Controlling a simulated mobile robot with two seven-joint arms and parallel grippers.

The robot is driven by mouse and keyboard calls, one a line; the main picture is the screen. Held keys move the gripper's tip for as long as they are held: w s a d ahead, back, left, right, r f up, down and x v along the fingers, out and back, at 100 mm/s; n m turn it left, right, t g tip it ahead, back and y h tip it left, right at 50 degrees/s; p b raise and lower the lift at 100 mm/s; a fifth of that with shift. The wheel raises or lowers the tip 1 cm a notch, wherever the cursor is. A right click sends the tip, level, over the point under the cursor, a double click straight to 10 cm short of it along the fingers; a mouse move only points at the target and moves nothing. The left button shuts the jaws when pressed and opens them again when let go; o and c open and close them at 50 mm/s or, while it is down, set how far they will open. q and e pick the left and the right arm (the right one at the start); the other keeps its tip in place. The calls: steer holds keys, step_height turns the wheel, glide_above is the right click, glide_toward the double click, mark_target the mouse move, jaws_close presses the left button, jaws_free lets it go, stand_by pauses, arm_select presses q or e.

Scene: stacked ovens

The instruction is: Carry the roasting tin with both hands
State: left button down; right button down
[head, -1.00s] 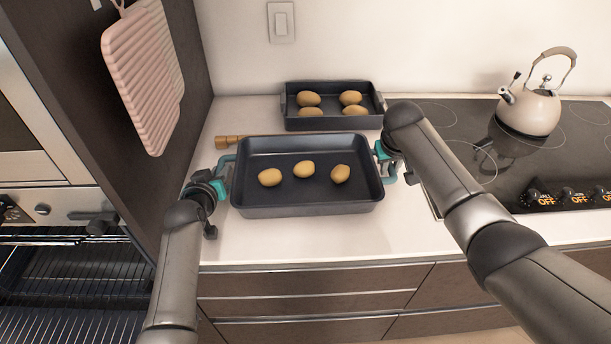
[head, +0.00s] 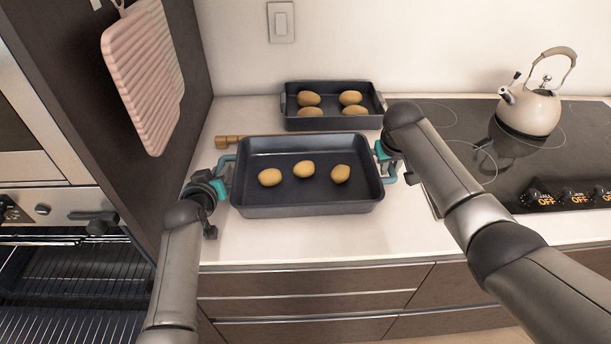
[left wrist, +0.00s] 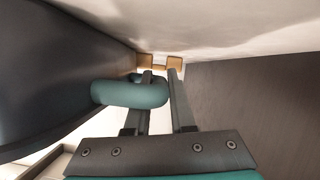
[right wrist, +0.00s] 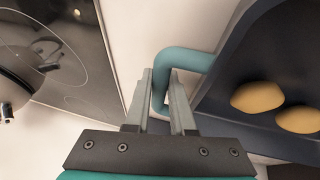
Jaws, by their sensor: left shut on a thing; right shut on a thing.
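The dark roasting tin (head: 306,210) holds three potatoes (head: 304,169) and has a teal handle at each end. It is in front of a second dark tin at the middle of the head view. My left gripper (head: 224,182) is shut on the left handle, which shows between its fingers in the left wrist view (left wrist: 130,94). My right gripper (head: 384,162) is shut on the right handle, seen in the right wrist view (right wrist: 178,62). The tin looks level; I cannot tell whether its base touches the counter.
A second tin (head: 332,124) with several potatoes stands behind, near the wall. A wooden-handled thing (head: 229,142) lies at the back left. A kettle (head: 530,108) stands on the hob at right. An open oven (head: 70,270) is at left. The front counter (head: 300,243) is clear.

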arm_select(q)
steer(key=shift+r, duration=0.25)
arm_select(e)
steer(key=shift+w+r, duration=0.1)
steer(key=shift+r, duration=0.15)
